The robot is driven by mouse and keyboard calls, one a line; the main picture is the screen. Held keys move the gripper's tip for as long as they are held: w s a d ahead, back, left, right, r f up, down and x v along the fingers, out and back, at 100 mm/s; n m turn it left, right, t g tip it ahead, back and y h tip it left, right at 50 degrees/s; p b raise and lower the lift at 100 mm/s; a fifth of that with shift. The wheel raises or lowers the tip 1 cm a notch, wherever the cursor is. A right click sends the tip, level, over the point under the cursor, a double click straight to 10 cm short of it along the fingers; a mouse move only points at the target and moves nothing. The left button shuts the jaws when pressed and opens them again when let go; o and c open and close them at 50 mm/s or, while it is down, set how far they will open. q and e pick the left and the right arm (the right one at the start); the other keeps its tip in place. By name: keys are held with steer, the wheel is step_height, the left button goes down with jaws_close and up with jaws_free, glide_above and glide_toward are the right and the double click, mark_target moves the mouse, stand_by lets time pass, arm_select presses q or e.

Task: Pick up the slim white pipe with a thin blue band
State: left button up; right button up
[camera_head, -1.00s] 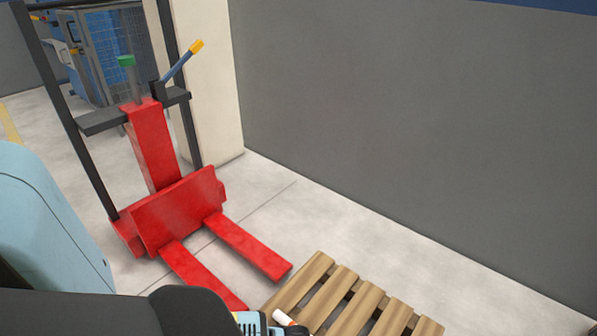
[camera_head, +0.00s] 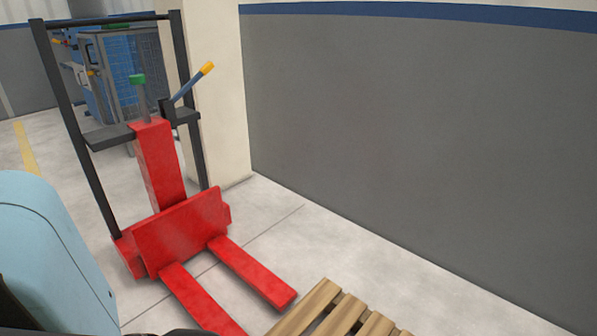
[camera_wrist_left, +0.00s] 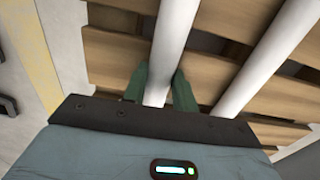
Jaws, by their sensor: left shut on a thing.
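In the left wrist view, a slim white pipe (camera_wrist_left: 171,42) runs up from between the green fingers of my left gripper (camera_wrist_left: 161,74). The gripper is shut on this pipe, with one finger on each side. No blue band shows on the visible part of it. A second white pipe (camera_wrist_left: 270,60) lies to its right, outside the fingers. In the head view, neither the pipes nor my left gripper can be seen. My right gripper shows in neither view.
A wooden pallet (camera_head: 318,308) is at the bottom of the head view; its slats (camera_wrist_left: 115,50) lie behind the pipes in the wrist view. A red stacker (camera_head: 180,235) stands left of it. A grey wall (camera_head: 420,140) rises behind. Bare floor lies between.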

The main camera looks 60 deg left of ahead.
arm_select(q)
steer(key=shift+c, duration=0.3)
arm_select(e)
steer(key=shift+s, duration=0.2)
arm_select(q)
steer(key=shift+r+p, duration=0.35)
steer(key=shift+r, duration=0.1)
step_height(320, 180, up, 3)
steer(key=shift+s+d+r+p, duration=0.15)
steer(key=shift+p, duration=1)
steer(key=s+d+p, duration=0.4)
steer(key=s+d, duration=0.6)
steer(key=s, duration=0.1)
steer(key=shift+s+d+r+p, duration=0.2)
steer(key=shift+d+r+p, duration=0.1)
steer(key=shift+d+r, duration=0.1)
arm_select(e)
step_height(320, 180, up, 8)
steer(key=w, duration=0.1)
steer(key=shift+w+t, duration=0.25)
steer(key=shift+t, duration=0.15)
